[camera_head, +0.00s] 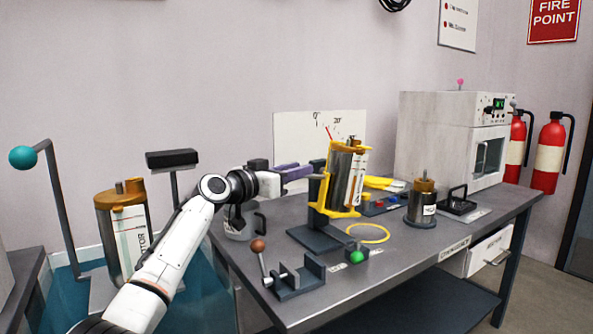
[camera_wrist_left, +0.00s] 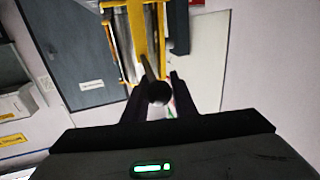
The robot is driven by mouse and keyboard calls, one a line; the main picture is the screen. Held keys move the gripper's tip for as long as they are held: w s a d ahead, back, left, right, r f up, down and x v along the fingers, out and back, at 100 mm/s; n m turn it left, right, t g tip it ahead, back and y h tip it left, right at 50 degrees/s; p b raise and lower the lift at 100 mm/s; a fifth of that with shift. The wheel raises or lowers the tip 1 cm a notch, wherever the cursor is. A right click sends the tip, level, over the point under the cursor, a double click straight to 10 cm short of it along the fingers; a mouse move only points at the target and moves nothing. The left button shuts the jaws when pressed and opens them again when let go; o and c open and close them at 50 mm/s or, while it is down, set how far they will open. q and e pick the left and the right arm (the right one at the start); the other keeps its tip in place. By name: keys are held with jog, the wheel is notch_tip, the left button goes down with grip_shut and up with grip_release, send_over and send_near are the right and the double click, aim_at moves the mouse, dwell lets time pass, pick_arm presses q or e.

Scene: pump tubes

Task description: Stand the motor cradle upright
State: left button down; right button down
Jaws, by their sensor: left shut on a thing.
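The motor cradle (camera_head: 325,190) is a yellow frame around a metal motor cylinder (camera_head: 342,178) with a white label, on a dark stand (camera_head: 319,236). It looks nearly upright, its top leaning slightly right in the head view. The yellow frame also shows at the top of the left wrist view (camera_wrist_left: 139,30). My left gripper (camera_head: 309,171) is beside the cradle's left side. In the left wrist view its fingers (camera_wrist_left: 157,82) are shut on a dark round knob (camera_wrist_left: 158,93) on a thin rod running toward the cradle. My right gripper is not in view.
A white board (camera_head: 290,135) with angle marks stands behind the cradle. A yellow ring (camera_head: 368,234), a clamp fixture (camera_head: 299,280) with a brown-knobbed lever and a smaller motor (camera_head: 422,205) are on the bench. A white oven-like machine (camera_head: 435,135) stands at the back right.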

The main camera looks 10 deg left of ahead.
pick_arm(q)
jog(key=shift+w+a+f, duration=0.1)
jog(key=shift+a+f, duration=0.2)
jog(key=shift+f, duration=0.3)
jog(key=c, duration=1.5)
grip_release()
jog(key=shift+o, duration=0.2)
notch_tip(320, 180, up, 10)
jog(key=p, duration=0.2)
jog(key=shift+d+r, duration=0.1)
